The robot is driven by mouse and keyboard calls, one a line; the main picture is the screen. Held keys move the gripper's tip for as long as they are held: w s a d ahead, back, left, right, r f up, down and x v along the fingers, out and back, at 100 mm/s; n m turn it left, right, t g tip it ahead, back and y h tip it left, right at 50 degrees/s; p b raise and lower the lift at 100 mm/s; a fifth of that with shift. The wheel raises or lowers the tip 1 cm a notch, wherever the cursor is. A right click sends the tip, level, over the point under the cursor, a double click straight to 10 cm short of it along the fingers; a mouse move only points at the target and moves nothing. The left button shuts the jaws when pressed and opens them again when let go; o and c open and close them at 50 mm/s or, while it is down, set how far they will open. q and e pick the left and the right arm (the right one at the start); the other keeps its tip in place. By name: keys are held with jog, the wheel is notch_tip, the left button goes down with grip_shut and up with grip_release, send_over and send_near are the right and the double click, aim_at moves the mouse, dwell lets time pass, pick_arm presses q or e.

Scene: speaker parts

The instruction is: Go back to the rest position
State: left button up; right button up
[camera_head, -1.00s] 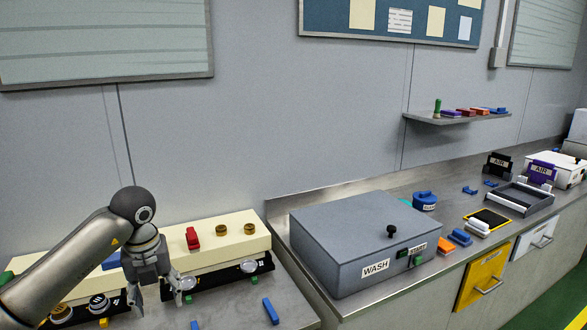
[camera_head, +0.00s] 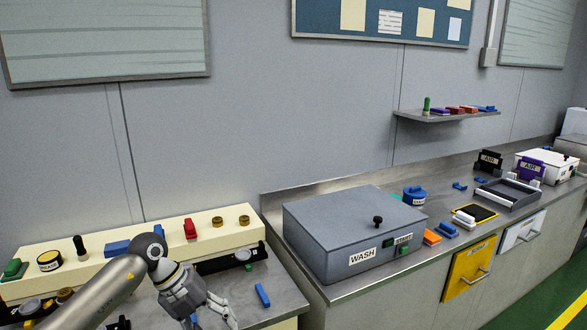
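My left arm comes in from the lower left. Its gripper (camera_head: 212,320) hangs low over the front of the left bench, close to the bottom edge of the picture. The fingers are spread apart with nothing seen between them, though the tips are partly cut off. A blue block (camera_head: 262,295) lies on the bench just to the right of the gripper, apart from it. My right gripper does not show.
A cream riser (camera_head: 130,240) with several coloured parts runs along the back of the left bench. A grey WASH box (camera_head: 340,245) stands on the counter to the right. Trays and small blocks lie farther right. The air above the counter is clear.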

pick_arm(q)
jog(key=w+d+f+n+t+h, duration=0.2)
jog(key=d+f+n+t+h, duration=0.6)
jog(key=f, duration=0.4)
jog(key=s+a+f+n+t+y, duration=0.1)
jog(key=s+a+f+n+y, duration=0.15)
jog(key=f+n, duration=0.35)
jog(key=s+a+f+n+t+y, duration=0.2)
jog(key=a+f+n+y, duration=0.1)
jog(key=f, duration=0.6)
jog(key=s+a+f+n+t+y, duration=0.1)
jog(key=s+a+f+n+y, duration=0.15)
jog(key=f+n, duration=0.35)
jog(key=s+a+f+n+g+y, duration=0.2)
jog(key=s+f+g, duration=0.1)
jog(key=s+f, duration=0.55)
jog(key=s+a+f+n+g+y, duration=0.1)
jog(key=s+a+f+g, duration=0.15)
jog(key=s+f, duration=0.65)
jog(key=s+a+f+n+g+y, duration=0.2)
jog(key=s+a+f, duration=0.15)
jog(key=s, duration=0.95)
jog(key=s+f+n+g, duration=0.1)
jog(key=s, duration=0.6)
jog(key=s+d+f+g, duration=0.1)
jog(key=s+g, duration=0.1)
jog(key=s, duration=0.5)
jog(key=shift+d+f+n+y, duration=0.25)
jog(key=shift+f+n+y, duration=0.05)
jog(key=shift+f+n, duration=0.1)
